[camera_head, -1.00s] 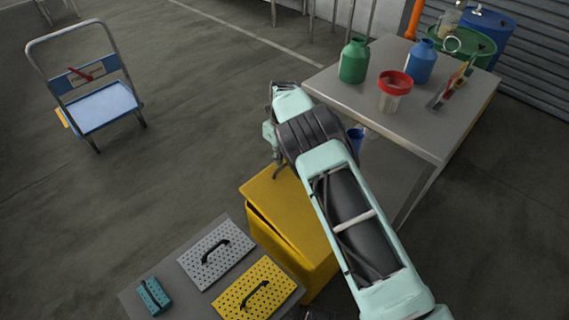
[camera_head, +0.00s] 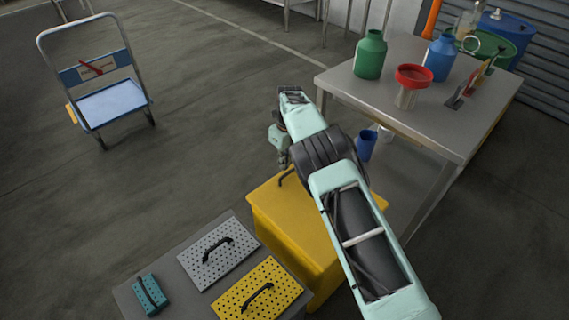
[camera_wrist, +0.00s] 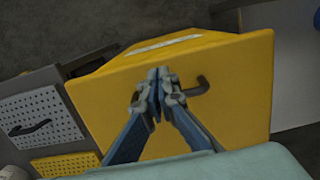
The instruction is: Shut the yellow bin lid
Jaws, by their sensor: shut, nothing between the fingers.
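The yellow bin (camera_head: 290,240) stands between the low table and the grey workbench. Its yellow lid (camera_head: 275,204) lies over the top and looks flush with the rim, with no dark gap visible; my arm hides its right part. The lid's dark handle (camera_head: 287,177) is near the far edge, and it also shows in the wrist view (camera_wrist: 198,86). My gripper (camera_wrist: 160,74) is shut and empty, over the lid just left of the handle in the wrist view. I cannot tell whether the fingertips touch the lid.
A low table (camera_head: 130,295) at the front left holds grey (camera_head: 215,252) and yellow (camera_head: 258,290) perforated plates and a teal block (camera_head: 150,295). The grey workbench (camera_head: 430,130) with bottles is on the right. A blue trolley (camera_head: 108,103) stands back left. Floor between is clear.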

